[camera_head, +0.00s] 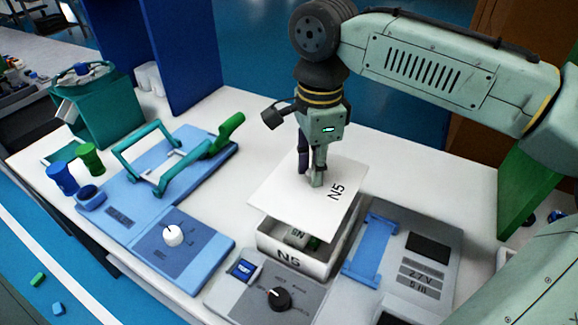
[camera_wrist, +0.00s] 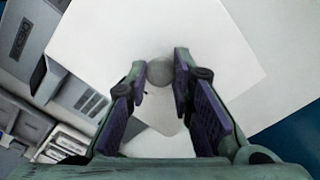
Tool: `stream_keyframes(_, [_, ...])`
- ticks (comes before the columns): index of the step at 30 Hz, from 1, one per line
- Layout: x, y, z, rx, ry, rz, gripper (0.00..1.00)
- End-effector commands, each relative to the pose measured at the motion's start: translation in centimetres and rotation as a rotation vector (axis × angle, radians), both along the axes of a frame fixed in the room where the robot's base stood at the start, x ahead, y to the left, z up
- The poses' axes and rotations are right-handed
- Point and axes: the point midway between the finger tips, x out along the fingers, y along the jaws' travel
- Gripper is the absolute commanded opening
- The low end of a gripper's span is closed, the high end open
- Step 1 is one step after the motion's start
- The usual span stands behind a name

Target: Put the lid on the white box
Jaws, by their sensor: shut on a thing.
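The white lid (camera_head: 290,198), marked N5, hangs level from my gripper (camera_head: 318,180), slightly above the white box. My gripper is shut on the lid's round knob, seen from above in the wrist view between the fingers (camera_wrist: 160,85). The lid fills much of the wrist view (camera_wrist: 240,70). The white box (camera_head: 290,262), also marked N5, stands open below the lid. The lid is turned relative to the box and sits a little to the left and back. A small grey block and something green show inside the box; the rest is hidden by the lid.
A grey panel with a black knob (camera_head: 278,296) is in front of the box. A grey device with a blue bracket (camera_head: 372,250) is at its right. A blue panel with a white knob (camera_head: 173,236) and a teal-handled fixture (camera_head: 160,165) are at the left.

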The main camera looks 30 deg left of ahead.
Motion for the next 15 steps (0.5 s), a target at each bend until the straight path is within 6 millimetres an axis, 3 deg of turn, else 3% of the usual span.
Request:
stream_keyframes(8, [0.4,-0.4,-0.7,-0.001,-0.001,-0.001,0.0])
stream_keyframes(15, [0.4,-0.4,-2.7,-0.001,-0.001,-0.003,0.0])
